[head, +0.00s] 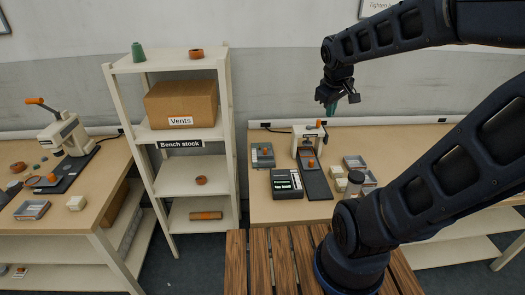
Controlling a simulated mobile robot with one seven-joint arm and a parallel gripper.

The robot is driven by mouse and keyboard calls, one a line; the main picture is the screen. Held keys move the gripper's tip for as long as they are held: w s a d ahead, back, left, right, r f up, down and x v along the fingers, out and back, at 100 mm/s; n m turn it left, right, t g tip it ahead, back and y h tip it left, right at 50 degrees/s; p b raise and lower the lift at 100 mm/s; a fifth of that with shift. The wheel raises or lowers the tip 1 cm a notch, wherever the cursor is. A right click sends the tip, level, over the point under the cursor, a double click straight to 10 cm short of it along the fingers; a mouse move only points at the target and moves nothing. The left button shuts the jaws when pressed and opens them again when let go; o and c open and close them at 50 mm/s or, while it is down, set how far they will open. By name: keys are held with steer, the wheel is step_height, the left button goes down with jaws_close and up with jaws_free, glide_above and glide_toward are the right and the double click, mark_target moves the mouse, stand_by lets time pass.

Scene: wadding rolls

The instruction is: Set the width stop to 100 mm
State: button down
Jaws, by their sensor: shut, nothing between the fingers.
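My gripper (331,108) hangs in the air above the back of the right bench (430,150), its greenish fingers pointing down and shut with nothing between them. Below it and a little left stands a small white machine (298,138) with an orange knob (318,123) at its top. A dark flat bed (317,184) runs forward from the machine, with an orange piece (311,163) on it. My gripper is apart from all of these. The width stop and any scale marks are too small to tell.
A dark box with a lit display (286,184) and a grey tray (262,155) stand left of the bed. Small trays (354,162) and pale blocks (340,185) lie right of it. A shelf (188,135) stands left. My arm hides the bench's front right.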

steer(key=w+a+f+n+h, duration=0.1)
steer(key=w+a+f+n, duration=0.35)
steer(key=w+n, duration=0.35)
steer(key=w+a+f+n, duration=1)
steer(key=a+f, duration=0.1)
steer(key=n, duration=0.6)
glide_toward(263, 156)
steer(key=s+r, duration=0.1)
steer(key=s+a+r, duration=0.1)
steer(key=s+r, duration=0.1)
steer(key=r, duration=0.1)
steer(key=shift+s+a, duration=0.2)
steer(key=shift+a, duration=0.2)
steer(key=x, duration=1)
steer(key=shift+a+f, duration=0.1)
steer(key=shift+f, duration=0.1)
steer(key=shift+w+d+r, duration=0.1)
steer(key=shift+w+d, duration=0.2)
steer(key=shift+w, duration=0.2)
steer(key=shift+w+d+r, duration=0.1)
steer(key=shift+w+d, duration=0.15)
steer(key=shift+w, duration=0.2)
steer(key=shift+w+d, duration=0.35)
steer(key=shift+w, duration=0.45)
